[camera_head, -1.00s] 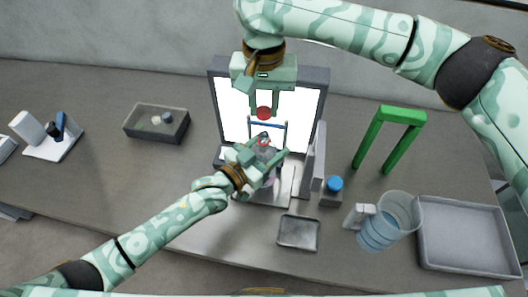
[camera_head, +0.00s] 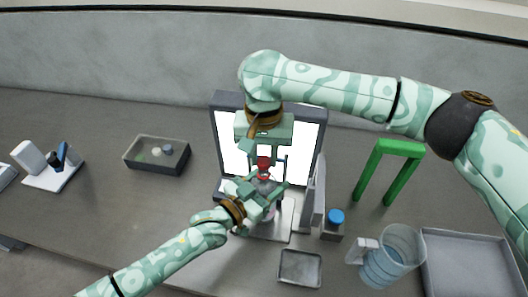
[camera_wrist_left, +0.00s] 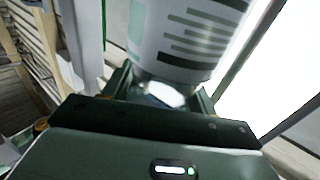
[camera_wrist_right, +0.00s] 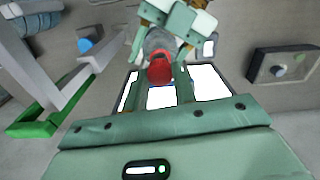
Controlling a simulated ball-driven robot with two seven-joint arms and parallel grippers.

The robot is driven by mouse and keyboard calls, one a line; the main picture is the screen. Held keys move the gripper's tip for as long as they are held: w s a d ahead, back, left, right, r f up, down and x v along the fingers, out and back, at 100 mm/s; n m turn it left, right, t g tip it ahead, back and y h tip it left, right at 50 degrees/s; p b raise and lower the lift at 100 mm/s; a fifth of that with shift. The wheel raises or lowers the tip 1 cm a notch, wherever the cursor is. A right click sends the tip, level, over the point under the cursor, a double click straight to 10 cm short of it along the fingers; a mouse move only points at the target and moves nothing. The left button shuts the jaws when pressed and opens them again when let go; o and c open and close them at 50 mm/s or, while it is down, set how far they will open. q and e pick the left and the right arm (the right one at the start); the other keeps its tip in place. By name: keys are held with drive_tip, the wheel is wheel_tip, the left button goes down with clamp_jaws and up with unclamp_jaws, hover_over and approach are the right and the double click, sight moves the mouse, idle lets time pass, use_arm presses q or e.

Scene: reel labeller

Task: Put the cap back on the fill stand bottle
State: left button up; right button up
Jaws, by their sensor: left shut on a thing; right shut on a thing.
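The red cap (camera_head: 263,162) is between the fingers of my right gripper (camera_head: 264,154), which is shut on it and points down from above. It also shows in the right wrist view (camera_wrist_right: 160,67). The bottle (camera_head: 266,187) stands upright directly below, with a red ring at its neck. My left gripper (camera_head: 258,190) is shut around its body from the front left and hides much of it. The left wrist view shows its printed label (camera_wrist_left: 185,40). The cap is at the bottle's mouth; I cannot tell whether it touches or is seated.
A bright lit panel (camera_head: 231,155) stands behind the bottle. To the right are a blue-capped container (camera_head: 334,221), a green arch (camera_head: 374,172) and a clear jug (camera_head: 392,262). A small metal tray (camera_head: 300,280) lies in front. A grey bin (camera_head: 155,166) stands left, with clear table around it.

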drive_tip(key=shift+f, duration=0.6)
drive_tip(key=shift+f, duration=0.6)
